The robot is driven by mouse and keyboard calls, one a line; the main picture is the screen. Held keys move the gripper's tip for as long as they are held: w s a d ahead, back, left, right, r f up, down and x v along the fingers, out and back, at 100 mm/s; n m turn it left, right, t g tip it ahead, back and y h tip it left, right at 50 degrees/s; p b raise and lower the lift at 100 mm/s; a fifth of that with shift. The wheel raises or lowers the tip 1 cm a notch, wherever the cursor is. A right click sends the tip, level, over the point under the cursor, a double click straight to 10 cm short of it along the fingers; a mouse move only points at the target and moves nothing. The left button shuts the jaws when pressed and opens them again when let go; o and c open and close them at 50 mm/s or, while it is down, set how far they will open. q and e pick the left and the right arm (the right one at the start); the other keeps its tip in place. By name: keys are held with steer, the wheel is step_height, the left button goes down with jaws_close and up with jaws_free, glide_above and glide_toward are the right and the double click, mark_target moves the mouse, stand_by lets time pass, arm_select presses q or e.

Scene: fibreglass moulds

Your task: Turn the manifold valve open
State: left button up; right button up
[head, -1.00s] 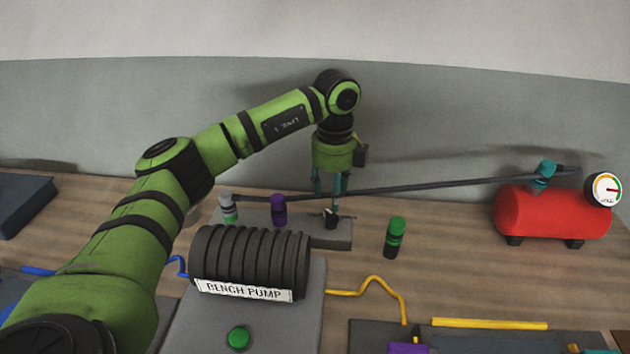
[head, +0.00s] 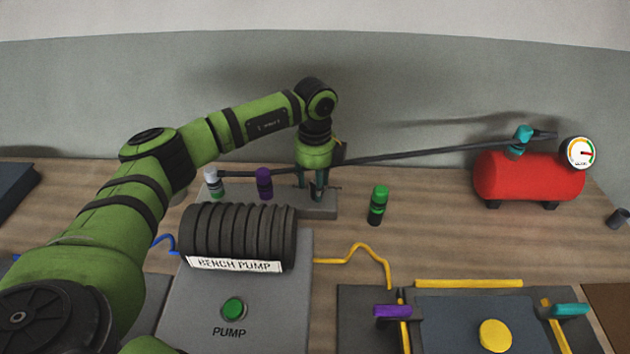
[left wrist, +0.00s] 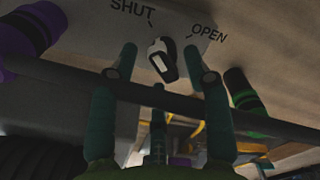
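The manifold (head: 325,208) is a grey block on the bench behind the pump. Its black valve handle with a white stripe (left wrist: 160,62) shows in the left wrist view, turned towards the SHUT label rather than the OPEN one. In the head view my gripper mostly hides the handle. My left gripper (head: 314,190) points down over the manifold. In the left wrist view my left gripper (left wrist: 160,62) has its teal fingers spread, with the handle between the fingertips and a gap visible on both sides. My right gripper is not in view.
A dark pipe (head: 420,152) runs past my gripper to the red tank (head: 528,178) with its gauge (head: 577,153). A purple-capped fitting (head: 264,183) and a green-capped fitting (head: 378,205) stand near the manifold. The bench pump (head: 240,235) is in front.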

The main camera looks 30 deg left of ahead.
arm_select(q)
steer(key=c, duration=0.7)
jaws_close()
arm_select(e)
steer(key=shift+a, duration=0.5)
